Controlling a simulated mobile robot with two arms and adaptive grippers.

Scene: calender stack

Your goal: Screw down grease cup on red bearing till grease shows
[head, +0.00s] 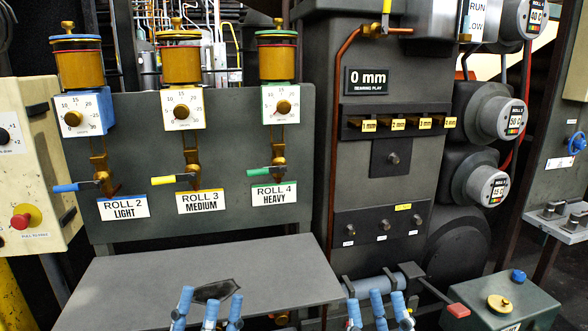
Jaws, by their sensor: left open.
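No bearing marked plainly as red, with a grease cup on it, can be made out. A round brass cap (499,304) sits on a green box (530,300) at the lower right, beside a blue knob (518,276); whether it is a grease cup I cannot tell. A red-banded brass cup (181,66) stands above the ROLL 3 dial. My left gripper (209,300) is at the bottom edge, blue fingertips spread and empty, in front of the grey shelf. My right gripper (377,302) is at the bottom, fingers apart and empty, left of the green box. No grease is visible.
A grey shelf (130,285) below the roll panel is mostly bare. A lever with a red grip (458,311) lies between my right gripper and the green box. Round gauges (488,186) jut out at the right. A cream box (25,150) with a red button stands left.

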